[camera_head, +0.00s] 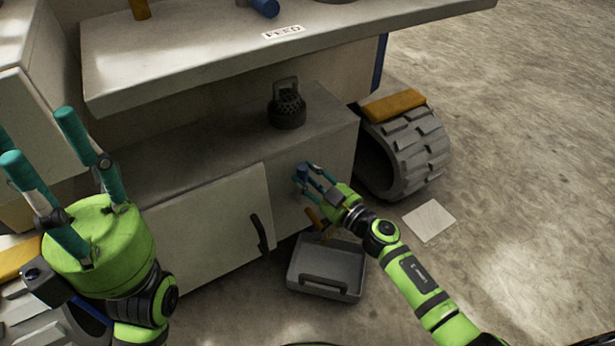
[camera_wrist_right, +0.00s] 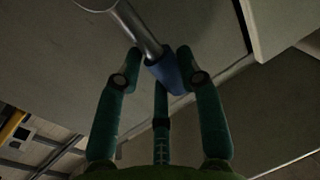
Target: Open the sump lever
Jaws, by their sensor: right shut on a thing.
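The sump lever is a grey metal rod with a blue grip (camera_wrist_right: 166,74); in the head view its blue end (camera_head: 302,171) shows at the front of the low grey cabinet, near its right corner. My right gripper (camera_head: 308,176) is at the lever. In the right wrist view its teal fingers (camera_wrist_right: 160,68) are closed around the blue grip. The lever's mount is out of that view. My left gripper (camera_head: 45,140) is raised at the left with its teal fingers spread and empty.
A grey open bin (camera_head: 325,292) stands on the floor below the lever, and an orange-brown part (camera_head: 318,220) is just above it. A cabinet door with a dark handle (camera_head: 260,233) is at left. A tracked wheel (camera_head: 415,150) stands at right. A dark perforated object (camera_head: 287,108) sits on the ledge.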

